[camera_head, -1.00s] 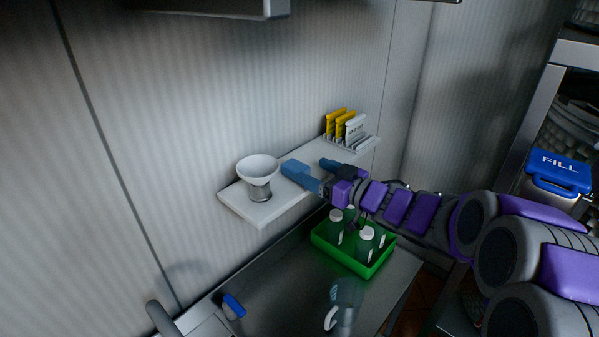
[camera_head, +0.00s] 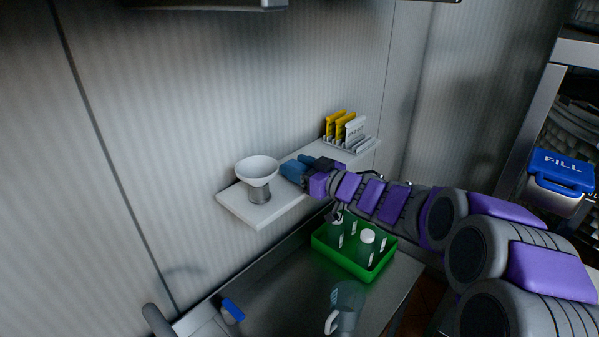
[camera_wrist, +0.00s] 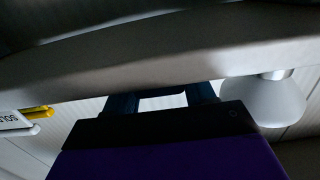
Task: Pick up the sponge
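My gripper (camera_head: 303,167) has blue fingers and is at the white wall shelf (camera_head: 262,214), just right of the white bowl. In the wrist view, the two dark blue fingers (camera_wrist: 162,100) stand apart with a pale gap between them. A thin dark line crosses the top of that gap; I cannot tell what it is. I can make out no sponge for certain. A small blue piece (camera_head: 232,310) lies low on the left by the counter; I cannot tell if it is a sponge.
A white bowl on a metal foot (camera_head: 257,172) stands at the shelf's left end. A rack with yellow packets (camera_head: 345,127) stands at its right end. Below are a green crate of bottles (camera_head: 325,250) and a clear jug (camera_head: 346,305).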

